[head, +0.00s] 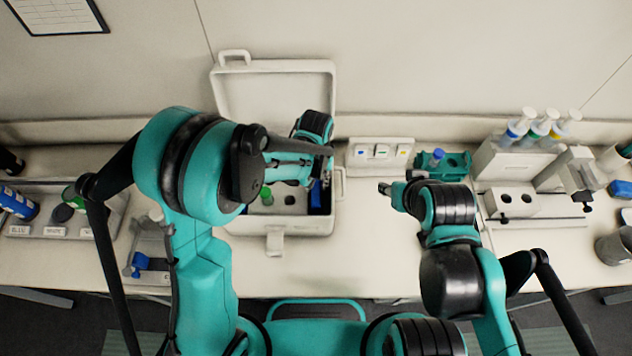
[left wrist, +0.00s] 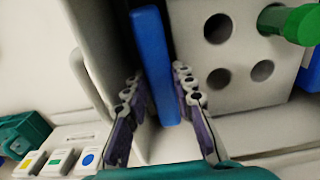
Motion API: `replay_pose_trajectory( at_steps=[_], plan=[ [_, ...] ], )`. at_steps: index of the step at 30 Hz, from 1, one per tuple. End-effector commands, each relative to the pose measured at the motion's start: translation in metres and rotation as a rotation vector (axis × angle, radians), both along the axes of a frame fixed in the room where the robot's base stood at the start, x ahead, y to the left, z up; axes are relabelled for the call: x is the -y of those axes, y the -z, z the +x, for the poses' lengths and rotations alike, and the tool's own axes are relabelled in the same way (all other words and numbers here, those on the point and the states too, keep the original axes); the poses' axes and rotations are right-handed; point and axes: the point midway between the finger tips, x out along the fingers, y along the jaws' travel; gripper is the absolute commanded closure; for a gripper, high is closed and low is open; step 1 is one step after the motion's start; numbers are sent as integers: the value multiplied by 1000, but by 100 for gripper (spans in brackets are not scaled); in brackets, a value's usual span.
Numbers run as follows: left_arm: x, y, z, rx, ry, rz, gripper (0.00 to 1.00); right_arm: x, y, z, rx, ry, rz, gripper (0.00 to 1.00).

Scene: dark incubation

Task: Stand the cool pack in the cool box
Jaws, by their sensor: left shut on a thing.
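The blue cool pack (left wrist: 155,65) stands on edge between the two fingers of my left gripper (left wrist: 160,90) in the left wrist view. My left gripper, also in the head view (head: 322,178), is shut on it. The pack (head: 320,198) is inside the open white cool box (head: 285,225), between the box's right wall and a white block with round holes (left wrist: 225,55). Whether its lower edge touches the floor is hidden. My right gripper (head: 385,188) is over the table to the right of the box; its jaws are too small to judge.
A green-capped tube (left wrist: 290,24) stands in the holed block, and more blue shows beyond the block (left wrist: 311,70). The raised lid (head: 275,95) is behind the box. A three-button panel (head: 380,153) and a teal rack (head: 445,166) stand to the right.

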Motion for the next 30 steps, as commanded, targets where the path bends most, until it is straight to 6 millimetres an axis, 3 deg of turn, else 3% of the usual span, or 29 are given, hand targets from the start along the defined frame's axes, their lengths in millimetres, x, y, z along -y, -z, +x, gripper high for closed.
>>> replay_pose_trajectory(
  at_steps=[29, 30],
  plan=[
    [0, 12, 0, 0, 0, 0, 100, 0, 13, 0, 0, 0, 0, 60],
    [0, 12, 0, 0, 0, 0, 64, 0, 13, 0, 0, 0, 0, 60]
  ],
)
